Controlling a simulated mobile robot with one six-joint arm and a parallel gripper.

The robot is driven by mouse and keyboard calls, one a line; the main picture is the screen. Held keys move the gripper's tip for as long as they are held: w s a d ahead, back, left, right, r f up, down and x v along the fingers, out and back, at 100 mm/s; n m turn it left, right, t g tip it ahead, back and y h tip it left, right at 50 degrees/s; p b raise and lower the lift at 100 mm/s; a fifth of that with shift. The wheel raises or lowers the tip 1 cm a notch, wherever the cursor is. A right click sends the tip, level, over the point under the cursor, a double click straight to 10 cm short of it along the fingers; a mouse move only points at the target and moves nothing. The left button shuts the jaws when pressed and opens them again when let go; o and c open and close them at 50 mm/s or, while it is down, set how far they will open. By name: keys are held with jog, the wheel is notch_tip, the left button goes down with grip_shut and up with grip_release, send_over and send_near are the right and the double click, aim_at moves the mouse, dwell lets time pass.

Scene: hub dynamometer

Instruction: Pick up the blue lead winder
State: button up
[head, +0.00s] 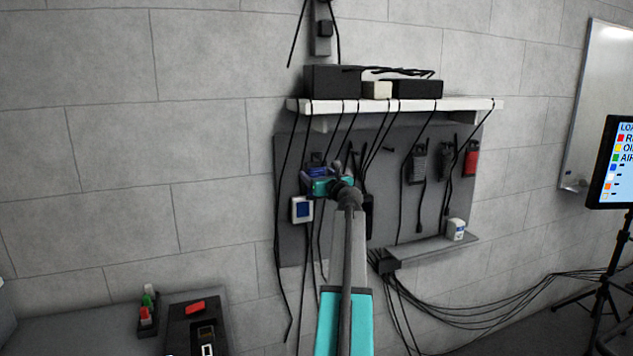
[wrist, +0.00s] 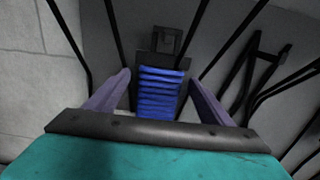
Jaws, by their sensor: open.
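The blue lead winder (wrist: 160,92) shows in the wrist view as a dark frame wound with bright blue lead, hanging on the grey board by a bracket at its top. My gripper (wrist: 163,82) is open, with one purple finger on each side of the winder and a gap to it on both sides. I cannot tell how deep the fingers reach along it. In the head view my gripper (head: 318,176) is up at the left part of the board, and the winder is mostly hidden behind it.
A white shelf (head: 400,105) with boxes is above the board, and black cables hang from it around my gripper. Grey winders (head: 418,168) and a red one (head: 471,163) hang to the right. A small ledge (head: 432,247) holds a white container. A white device (head: 302,209) hangs below left.

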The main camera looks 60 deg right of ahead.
dwell(0.3)
jog(key=c, duration=1.3)
jog(key=shift+r, duration=0.2)
jog(key=shift+r+p, duration=0.65)
jog(key=shift+p, duration=0.2)
jog(key=p+v, duration=0.3)
jog(key=v, duration=1.5)
